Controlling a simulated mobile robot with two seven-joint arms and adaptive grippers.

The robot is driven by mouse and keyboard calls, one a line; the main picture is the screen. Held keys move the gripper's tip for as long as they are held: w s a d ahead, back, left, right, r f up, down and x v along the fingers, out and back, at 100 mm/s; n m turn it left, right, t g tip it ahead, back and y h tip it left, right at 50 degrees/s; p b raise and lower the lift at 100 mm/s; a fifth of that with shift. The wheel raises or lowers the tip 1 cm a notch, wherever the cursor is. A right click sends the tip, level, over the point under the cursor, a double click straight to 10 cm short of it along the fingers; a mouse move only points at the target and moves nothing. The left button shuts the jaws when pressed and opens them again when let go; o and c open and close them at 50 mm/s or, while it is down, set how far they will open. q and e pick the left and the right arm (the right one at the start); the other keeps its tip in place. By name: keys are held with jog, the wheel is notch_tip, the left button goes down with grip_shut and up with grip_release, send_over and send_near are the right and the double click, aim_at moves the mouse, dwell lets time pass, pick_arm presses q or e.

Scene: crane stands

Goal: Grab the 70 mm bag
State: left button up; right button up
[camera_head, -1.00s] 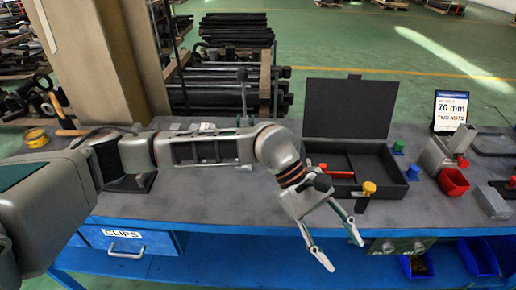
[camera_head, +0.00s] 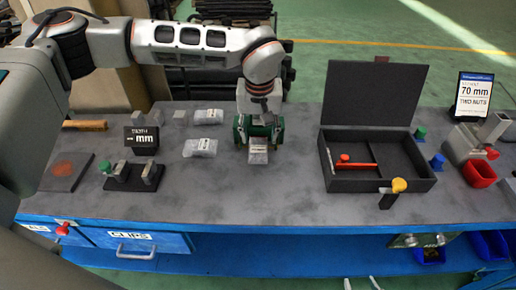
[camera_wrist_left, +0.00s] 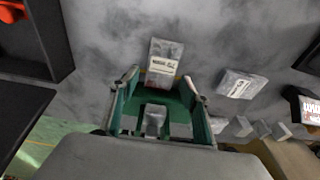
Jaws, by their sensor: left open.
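My left gripper (camera_head: 259,138) is open, pointing down over the table at a small grey bag (camera_head: 258,153) with a pale label. In the left wrist view the same bag (camera_wrist_left: 164,62) lies just beyond and between the fingertips (camera_wrist_left: 163,82); I cannot make out its size. Two other labelled bags lie to the left, a nearer one (camera_head: 200,147) and a farther one (camera_head: 208,116). One of them, with a pale label, shows right of the gripper in the left wrist view (camera_wrist_left: 238,85). Only two fingertips of my right gripper (camera_head: 361,284) show at the bottom edge, set apart.
A display (camera_head: 473,97) reads 70 mm, two nuts. An open black case (camera_head: 375,165) holding a red-handled tool stands right of the left gripper. A small black sign (camera_head: 142,140) and a black stand (camera_head: 134,178) are at left. The table's front middle is clear.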

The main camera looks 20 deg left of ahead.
aim_at(259, 146)
pick_arm(q)
jog(key=f, duration=0.5)
jog(key=shift+w+a+p, duration=0.2)
jog(key=shift+p, duration=0.15)
jog(key=c, duration=1)
jog(key=shift+c, duration=0.8)
jog(key=shift+r, duration=0.2)
